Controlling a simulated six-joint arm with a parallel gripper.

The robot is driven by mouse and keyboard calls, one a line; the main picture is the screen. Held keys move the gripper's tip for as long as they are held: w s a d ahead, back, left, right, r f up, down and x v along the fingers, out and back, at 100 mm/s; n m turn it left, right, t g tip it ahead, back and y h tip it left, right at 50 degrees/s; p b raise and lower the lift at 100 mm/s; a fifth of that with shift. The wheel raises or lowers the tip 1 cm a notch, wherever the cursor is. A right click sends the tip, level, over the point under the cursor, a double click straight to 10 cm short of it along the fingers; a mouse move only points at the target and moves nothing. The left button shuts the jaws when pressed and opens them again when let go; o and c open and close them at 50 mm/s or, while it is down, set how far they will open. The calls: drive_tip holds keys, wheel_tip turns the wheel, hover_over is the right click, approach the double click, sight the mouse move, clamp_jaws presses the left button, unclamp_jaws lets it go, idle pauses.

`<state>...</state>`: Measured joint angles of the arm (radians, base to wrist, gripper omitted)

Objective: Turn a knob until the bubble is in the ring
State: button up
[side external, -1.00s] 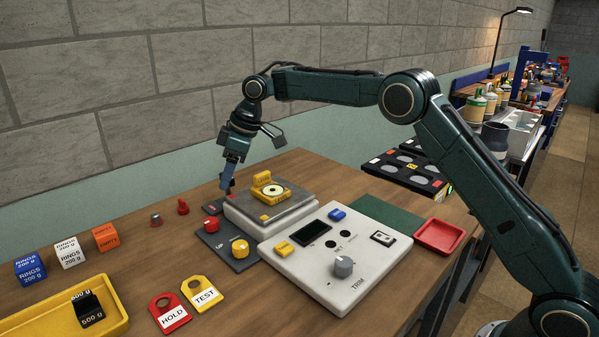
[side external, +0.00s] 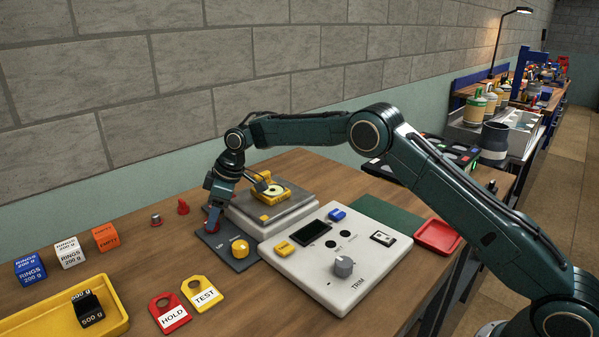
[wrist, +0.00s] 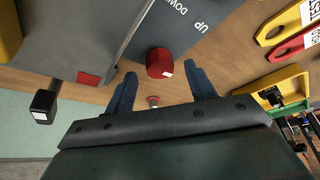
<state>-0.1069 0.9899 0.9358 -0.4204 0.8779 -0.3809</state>
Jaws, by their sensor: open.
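The red knob (side external: 211,227) stands on the dark plate marked UP and DOWN, left of the scale. In the wrist view the red knob (wrist: 160,62) lies between and just beyond my fingertips. My gripper (side external: 213,217) is open, pointing down over it; contact cannot be told. My two blue fingers also show in the wrist view (wrist: 164,76), apart. A yellow knob (side external: 239,248) stands on the same plate, nearer the camera. A yellow bubble level with a pale round face (side external: 271,196) sits on the scale's grey pan (side external: 290,209). Its bubble is too small to place against the ring.
The white panel (side external: 375,265) with a grey TRIM knob (side external: 343,266) lies right of the plate. HOLD (side external: 171,313) and TEST (side external: 202,294) tags, a yellow tray (side external: 118,318) and labelled blocks lie at left. A red dish (side external: 438,236) sits at right.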

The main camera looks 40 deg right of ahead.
drive_tip(key=shift+x, duration=1.1)
drive_tip(key=c, duration=1)
drive_tip(key=shift+o, duration=0.2)
drive_tip(key=shift+a+m+t+h, duration=0.1)
drive_tip(key=shift+m+t+h, duration=0.3)
drive_tip(key=shift+m, duration=1)
drive_tip(key=o, duration=1)
drive_tip(key=shift+c, duration=0.2)
drive_tip(key=shift+s+r, duration=0.1)
drive_tip(key=shift+r, duration=0.05)
drive_tip(key=v, duration=1.3)
drive_tip(key=shift+r, duration=0.35)
